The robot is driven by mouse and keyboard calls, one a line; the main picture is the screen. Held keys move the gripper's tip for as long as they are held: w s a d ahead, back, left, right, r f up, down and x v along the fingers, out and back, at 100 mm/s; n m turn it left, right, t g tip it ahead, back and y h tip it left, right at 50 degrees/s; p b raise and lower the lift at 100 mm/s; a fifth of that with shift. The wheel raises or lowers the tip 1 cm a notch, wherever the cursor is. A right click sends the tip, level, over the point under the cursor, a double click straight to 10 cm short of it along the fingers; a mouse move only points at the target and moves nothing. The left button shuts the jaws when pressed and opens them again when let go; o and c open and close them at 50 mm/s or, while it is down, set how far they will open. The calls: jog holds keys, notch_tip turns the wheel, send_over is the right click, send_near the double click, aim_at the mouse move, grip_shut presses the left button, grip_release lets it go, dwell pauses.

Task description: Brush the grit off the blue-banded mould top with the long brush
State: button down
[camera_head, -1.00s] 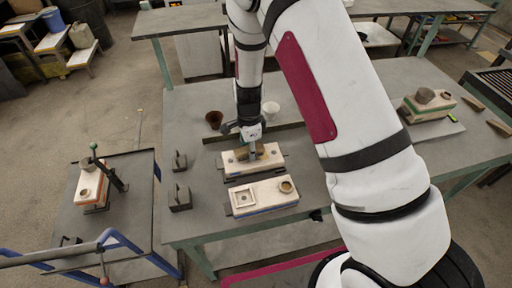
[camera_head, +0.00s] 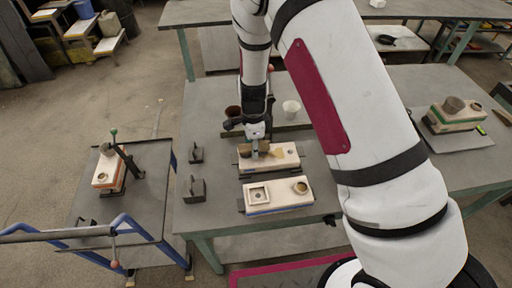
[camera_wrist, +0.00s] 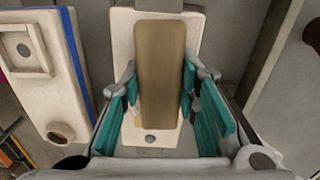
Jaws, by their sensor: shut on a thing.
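The blue-banded mould (camera_head: 278,196) lies at the front of the middle table; its pale top has a square frame at left and a round cup at right. Its blue edge also shows at left in the wrist view (camera_wrist: 72,50). My gripper (camera_head: 257,150) is shut on the brush (camera_wrist: 160,72), whose broad brown body fills the space between the teal fingers. Gripper and brush are over the other mould (camera_head: 290,160), just behind the blue-banded one. I cannot tell whether the brush touches that mould. Grit is too small to make out.
A green-banded mould (camera_head: 455,116) is at right; an orange-banded one (camera_head: 107,170) is on the left cart.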

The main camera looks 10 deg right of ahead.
aim_at(265, 144)
jog(key=shift+w+d+r, duration=0.1)
jog(key=shift+w+d, duration=0.05)
jog(key=shift+d, duration=1.8)
jog(key=shift+d+f, duration=0.2)
jog(key=shift+d, duration=2.2)
jog(key=shift+d+f, duration=0.2)
jog(key=shift+d, duration=1)
jog(key=shift+a+r+p, duration=0.1)
jog(key=shift+r+p, duration=0.75)
jog(key=shift+r, duration=2.25)
jog(key=shift+r, duration=0.1)
jog(key=shift+r+p, duration=0.3)
jog(key=shift+r, duration=1.1)
